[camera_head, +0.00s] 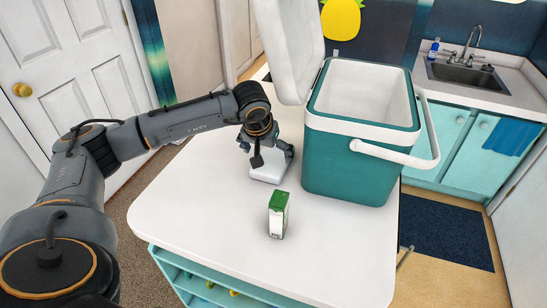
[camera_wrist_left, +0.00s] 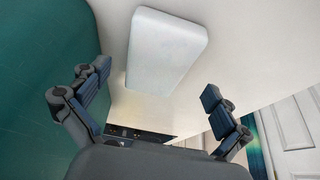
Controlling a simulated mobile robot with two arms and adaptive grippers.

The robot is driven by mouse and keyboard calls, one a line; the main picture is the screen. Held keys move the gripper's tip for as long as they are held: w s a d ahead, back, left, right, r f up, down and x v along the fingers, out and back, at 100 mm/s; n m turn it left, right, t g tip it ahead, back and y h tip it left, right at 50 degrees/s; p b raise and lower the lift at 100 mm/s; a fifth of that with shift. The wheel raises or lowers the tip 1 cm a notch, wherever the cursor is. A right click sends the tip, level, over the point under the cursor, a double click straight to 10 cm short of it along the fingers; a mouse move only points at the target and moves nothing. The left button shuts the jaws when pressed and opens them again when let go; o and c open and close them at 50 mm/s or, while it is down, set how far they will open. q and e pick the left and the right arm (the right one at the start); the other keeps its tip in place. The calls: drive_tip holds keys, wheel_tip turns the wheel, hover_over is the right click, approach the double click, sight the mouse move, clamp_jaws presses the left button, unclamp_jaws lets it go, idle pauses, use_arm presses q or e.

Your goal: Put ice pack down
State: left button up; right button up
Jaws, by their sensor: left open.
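The ice pack (camera_head: 266,175) is a flat white block with rounded edges. It lies on the white counter just left of the teal cooler, partly hidden by my left gripper (camera_head: 273,156). In the left wrist view the ice pack (camera_wrist_left: 167,54) shows whole, beyond the spread fingers of the left gripper (camera_wrist_left: 154,101). Neither finger appears to touch it. The left gripper is open and empty, just above the pack. My right gripper is not in view.
The teal cooler (camera_head: 345,165) stands open, its white lid (camera_head: 287,48) raised on the left and its handle (camera_head: 395,158) at the right. A small green and white carton (camera_head: 278,218) stands in front. The counter's left and front (camera_head: 190,215) are clear.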

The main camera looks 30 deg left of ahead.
sight(274, 157)
use_arm(q)
drive_tip(key=shift+w+a, duration=0.25)
drive_tip(key=shift+w, duration=0.85)
drive_tip(key=p+x, duration=0.1)
drive_tip(key=x, duration=0.4)
drive_tip(key=c, duration=1.5)
drive_tip(key=shift+r+p, duration=0.15)
drive_tip(key=shift+p, duration=0.2)
